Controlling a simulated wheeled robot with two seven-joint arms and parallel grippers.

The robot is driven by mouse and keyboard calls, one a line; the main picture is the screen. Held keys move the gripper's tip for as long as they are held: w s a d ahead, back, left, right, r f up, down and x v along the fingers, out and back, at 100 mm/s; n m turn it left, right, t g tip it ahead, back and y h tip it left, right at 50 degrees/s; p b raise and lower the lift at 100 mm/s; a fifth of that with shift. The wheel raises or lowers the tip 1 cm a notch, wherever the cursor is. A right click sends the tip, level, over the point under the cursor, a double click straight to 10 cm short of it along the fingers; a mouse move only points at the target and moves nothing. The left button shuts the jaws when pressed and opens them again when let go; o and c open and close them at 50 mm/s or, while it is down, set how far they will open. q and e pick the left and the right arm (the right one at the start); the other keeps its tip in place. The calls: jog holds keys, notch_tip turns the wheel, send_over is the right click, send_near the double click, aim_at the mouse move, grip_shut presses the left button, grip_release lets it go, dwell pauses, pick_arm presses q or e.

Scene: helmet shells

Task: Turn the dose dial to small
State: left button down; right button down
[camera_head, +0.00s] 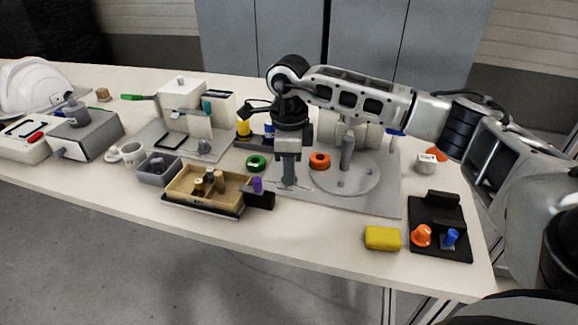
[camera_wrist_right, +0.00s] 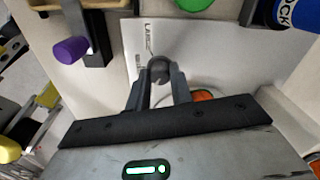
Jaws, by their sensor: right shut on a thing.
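My right gripper (camera_head: 288,182) reaches down onto the front left part of a grey base plate (camera_head: 385,207). In the right wrist view its two fingers (camera_wrist_right: 160,76) are shut on a small round grey knob (camera_wrist_right: 158,66), which looks like the dose dial. Small printed labels (camera_wrist_right: 148,38) lie on the plate beside the knob; one seems to begin with "LA", the other is too small to read. The pointer direction of the knob cannot be made out. In the head view the fingers hide most of the knob. My left gripper is not in view.
A green ring (camera_head: 257,162) and an orange ring (camera_head: 320,161) are close to the gripper. A wooden tray (camera_head: 185,192) with a purple knob (camera_head: 257,184) beside it stands left. A grey post (camera_head: 347,152) rises on the right. A yellow sponge (camera_head: 382,238) lies at the front.

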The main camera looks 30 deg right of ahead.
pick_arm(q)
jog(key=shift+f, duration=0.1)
pick_arm(e)
jog(key=shift+r, duration=0.1)
dwell(0.4)
jog(key=c, duration=1.2)
grip_release()
jog(key=shift+c, duration=0.2)
pick_arm(q)
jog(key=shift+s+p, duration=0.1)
jog(key=shift+p, duration=0.25)
pick_arm(e)
notch_tip(320, 180, up, 16)
jog(key=shift+s, duration=0.1)
